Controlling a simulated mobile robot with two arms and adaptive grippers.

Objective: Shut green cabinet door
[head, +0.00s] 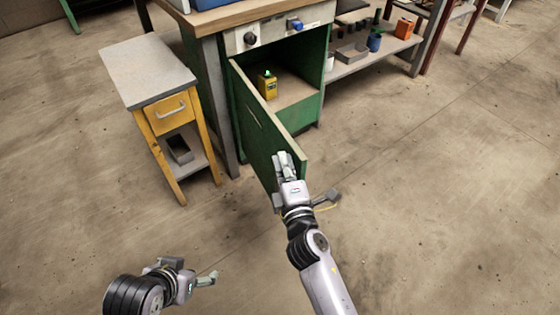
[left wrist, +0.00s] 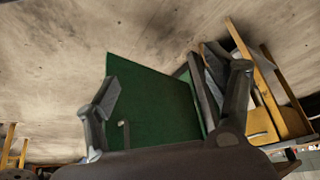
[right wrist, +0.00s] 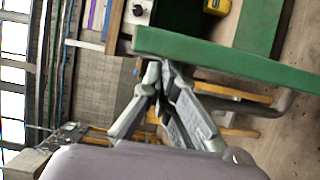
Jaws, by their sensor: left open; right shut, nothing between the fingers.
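The green cabinet door (head: 262,130) stands wide open in the head view, hinged at the left of the green cabinet (head: 312,75) and swung out toward me. My right gripper (head: 286,158) is shut and empty at the door's free end. In the right wrist view its fingertips (right wrist: 162,70) are close to the green door (right wrist: 215,53); I cannot tell whether they touch. My left gripper (head: 190,271) is open and empty, low at the left, apart from the door. The left wrist view shows the door (left wrist: 155,105) beyond its spread fingers. A small handle (left wrist: 124,135) shows on it.
A yellow box (head: 268,87) with a green light sits inside the cabinet. A small yellow side table (head: 145,70) stands left of the cabinet. A low shelf (head: 350,68) with several items is at the right. The floor in front is clear.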

